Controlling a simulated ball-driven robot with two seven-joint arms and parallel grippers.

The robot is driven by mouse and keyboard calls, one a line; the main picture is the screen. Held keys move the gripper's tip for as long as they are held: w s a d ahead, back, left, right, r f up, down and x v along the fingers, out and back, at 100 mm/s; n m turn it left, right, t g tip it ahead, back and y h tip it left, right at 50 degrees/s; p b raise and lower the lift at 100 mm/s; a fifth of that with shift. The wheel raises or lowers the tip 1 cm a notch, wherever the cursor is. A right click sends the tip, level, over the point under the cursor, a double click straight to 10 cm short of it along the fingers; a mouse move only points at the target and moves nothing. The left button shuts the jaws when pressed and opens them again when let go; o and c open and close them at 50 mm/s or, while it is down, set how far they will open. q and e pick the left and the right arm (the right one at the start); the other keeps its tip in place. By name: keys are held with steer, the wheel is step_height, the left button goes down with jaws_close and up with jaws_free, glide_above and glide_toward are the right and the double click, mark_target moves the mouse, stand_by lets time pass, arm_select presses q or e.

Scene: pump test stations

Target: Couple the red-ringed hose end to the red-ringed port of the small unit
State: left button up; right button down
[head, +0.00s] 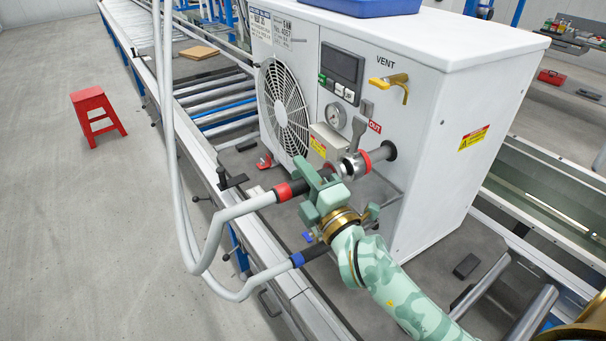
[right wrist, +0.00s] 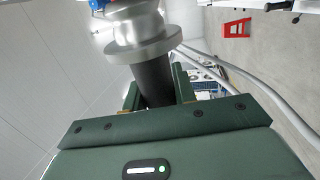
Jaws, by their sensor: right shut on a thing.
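The small unit (head: 460,110) is a white box with a fan grille, display and gauge. My right gripper (head: 322,190) is shut on the black grip of the red-ringed hose end (head: 284,192), in front of the port. In the right wrist view the black grip (right wrist: 153,82) rises from between the fingers to a silver collar (right wrist: 143,45). In the head view, silver metal lies right at the port's red ring; I cannot tell whether hose end and port touch. My left gripper is not in view.
A blue-ringed hose end (head: 298,260) passes behind my right arm. Grey hoses (head: 182,200) hang at the left. A yellow vent valve (head: 390,84) and a grey lever (head: 358,128) stick out near the port. A red stool (head: 97,112) stands on the open floor.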

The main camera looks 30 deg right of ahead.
steer(key=shift+d+b, duration=0.4)
steer(key=shift+d, duration=0.9)
stand_by(1.4)
stand_by(0.5)
steer(key=c, duration=1.1)
jaws_free()
steer(key=shift+o, duration=0.2)
steer(key=shift+f, duration=0.1)
steer(key=s+d+f+b, duration=0.1)
steer(key=s+f, duration=0.2)
steer(key=s, duration=1.3)
